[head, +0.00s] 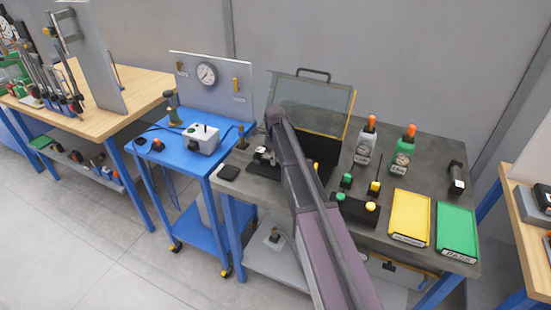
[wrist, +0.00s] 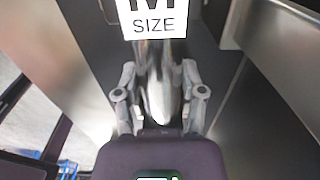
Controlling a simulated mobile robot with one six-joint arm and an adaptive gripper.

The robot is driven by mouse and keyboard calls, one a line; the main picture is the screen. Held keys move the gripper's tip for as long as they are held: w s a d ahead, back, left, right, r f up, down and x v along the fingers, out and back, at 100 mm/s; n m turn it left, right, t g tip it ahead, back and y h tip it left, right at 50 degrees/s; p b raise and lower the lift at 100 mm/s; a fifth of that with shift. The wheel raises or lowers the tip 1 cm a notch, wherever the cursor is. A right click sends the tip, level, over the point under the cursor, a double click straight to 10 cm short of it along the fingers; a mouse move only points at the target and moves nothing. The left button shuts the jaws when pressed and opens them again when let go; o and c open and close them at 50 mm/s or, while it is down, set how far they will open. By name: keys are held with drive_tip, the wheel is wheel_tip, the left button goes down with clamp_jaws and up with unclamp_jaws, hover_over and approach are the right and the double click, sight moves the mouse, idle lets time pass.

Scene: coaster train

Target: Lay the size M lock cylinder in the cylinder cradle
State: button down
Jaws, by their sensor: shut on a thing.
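In the wrist view my gripper (wrist: 159,75) has its two fingers closed in on a shiny silver piece (wrist: 159,98), which looks like the lock cylinder. A white label reading "M SIZE" (wrist: 155,22) shows just beyond the fingertips; I cannot tell what it is fixed to. In the head view my arm reaches over the grey workbench (head: 412,139) and hides most of what lies under it. A small metal and black shape (head: 263,156) shows left of the arm; I cannot tell what it is. I cannot make out the cylinder cradle.
An open case with a clear lid (head: 318,95) stands at the back of the bench. Two orange-tipped bottles (head: 364,145) (head: 404,152), a button box (head: 356,209), a yellow tray (head: 410,215) and a green tray (head: 456,228) fill the right side. A blue cart (head: 172,155) adjoins on the left.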

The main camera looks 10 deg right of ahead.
drive_tip(key=shift+c, duration=0.5)
unclamp_jaws()
drive_tip(key=shift+r, duration=0.15)
wheel_tip(320, 180, up, 12)
drive_tip(key=p, duration=1.1)
drive_tip(key=shift+f+p, duration=0.2)
drive_tip(key=shift+p, duration=0.15)
drive_tip(key=shift+s, duration=0.1)
idle(0.5)
